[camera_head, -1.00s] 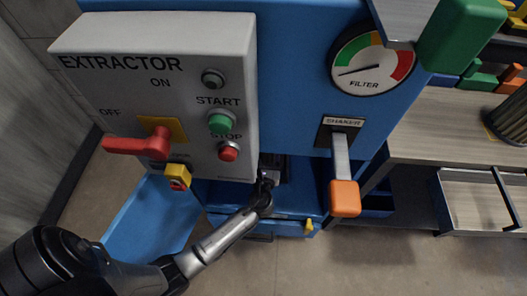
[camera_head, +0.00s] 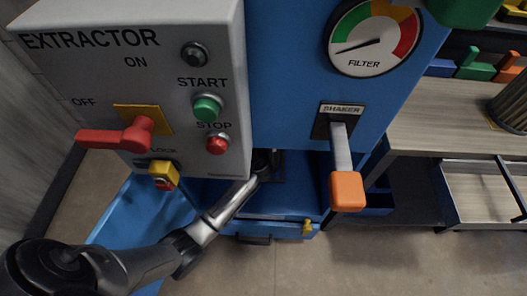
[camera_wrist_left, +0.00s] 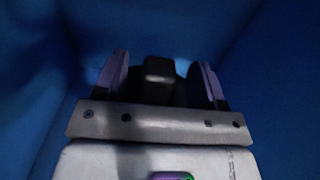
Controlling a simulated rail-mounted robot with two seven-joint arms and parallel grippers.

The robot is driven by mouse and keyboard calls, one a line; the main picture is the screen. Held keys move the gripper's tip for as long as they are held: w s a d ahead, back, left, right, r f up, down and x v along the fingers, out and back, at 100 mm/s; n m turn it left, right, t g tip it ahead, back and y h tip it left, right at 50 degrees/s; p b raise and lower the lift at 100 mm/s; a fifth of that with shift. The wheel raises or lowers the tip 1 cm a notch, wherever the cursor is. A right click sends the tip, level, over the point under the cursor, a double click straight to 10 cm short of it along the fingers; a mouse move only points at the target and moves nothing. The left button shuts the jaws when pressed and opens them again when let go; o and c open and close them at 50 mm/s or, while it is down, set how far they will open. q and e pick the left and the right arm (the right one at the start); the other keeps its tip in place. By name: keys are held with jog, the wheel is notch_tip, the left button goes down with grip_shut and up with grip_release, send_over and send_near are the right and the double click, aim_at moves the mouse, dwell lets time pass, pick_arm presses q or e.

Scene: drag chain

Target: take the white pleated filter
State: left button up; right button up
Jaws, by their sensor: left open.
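I cannot make out a white pleated filter in either view. A dark ribbed cylinder (camera_head: 512,108) stands on the bench at the right edge of the head view. My left arm reaches into the opening low in the blue extractor cabinet (camera_head: 290,105), and its gripper is mostly hidden there in the head view. In the left wrist view, my left gripper (camera_wrist_left: 160,75) is open, with its two fingers apart inside dark blue walls. A dark shape with a greyish block shows between the fingers; I cannot tell what it is. My right gripper is not in view.
The grey control box (camera_head: 140,75) overhangs my left arm, with a red switch handle (camera_head: 118,137) and yellow lock (camera_head: 163,174). The orange-tipped shaker lever (camera_head: 347,190) hangs right of the opening. A blue door (camera_head: 135,215) stands open at left. An open drawer (camera_head: 485,190) is at right.

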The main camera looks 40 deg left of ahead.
pick_arm(q)
jog(key=shift+w+a, duration=0.4)
jog(key=shift+w, duration=0.1)
grip_shut()
dwell(0.3)
